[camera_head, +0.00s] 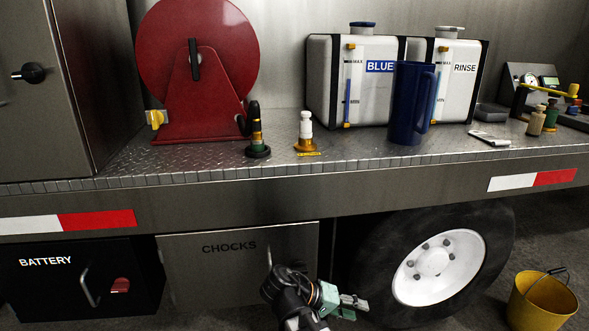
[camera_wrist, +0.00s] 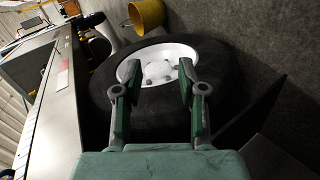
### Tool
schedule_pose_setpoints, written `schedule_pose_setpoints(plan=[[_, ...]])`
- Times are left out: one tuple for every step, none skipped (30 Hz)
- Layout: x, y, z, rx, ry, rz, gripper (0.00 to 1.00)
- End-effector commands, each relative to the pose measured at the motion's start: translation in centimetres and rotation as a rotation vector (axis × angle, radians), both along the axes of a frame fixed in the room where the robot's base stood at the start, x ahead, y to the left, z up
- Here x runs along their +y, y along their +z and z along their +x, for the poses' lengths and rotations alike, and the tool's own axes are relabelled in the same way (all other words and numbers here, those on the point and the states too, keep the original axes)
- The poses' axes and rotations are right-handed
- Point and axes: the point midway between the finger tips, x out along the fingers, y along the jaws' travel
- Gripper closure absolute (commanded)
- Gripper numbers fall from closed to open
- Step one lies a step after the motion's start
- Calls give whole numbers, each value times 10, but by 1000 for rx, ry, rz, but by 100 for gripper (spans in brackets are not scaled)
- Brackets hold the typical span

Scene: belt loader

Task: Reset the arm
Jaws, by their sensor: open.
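The chocks door (camera_head: 215,275) and battery box (camera_head: 70,285) are under the deck. The tire (camera_head: 368,265) is right of my gripper, and a yellow bucket (camera_head: 540,305) stands farther right. The deck (camera_head: 360,159) carries a red reel (camera_head: 200,100), tanks (camera_head: 335,85) and a blue jug (camera_head: 408,110).

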Motion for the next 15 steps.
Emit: schedule_pose_setpoints(plan=[[-26,1,-8,2,-61,15,59],[-38,2,-11,3,-93,23,59],[-54,3,-17,5,-135,33,59],[-67,4,-21,5,-167,41,59],[-78,4,-25,4,-196,50,59],[-94,5,-30,4,-235,59,59],[-105,6,-35,4,-264,65,59],[-117,7,-40,2,-293,71,59],[-131,8,-46,-1,-329,80,59],[-142,9,-51,-3,-357,85,59],[-153,10,-55,-7,-381,90,59],[-167,11,-61,-13,-413,94,59],[-176,12,-65,-17,-436,96,59],[-184,13,-69,-20,-456,98,59],[-195,14,-74,-25,-480,99,59]])
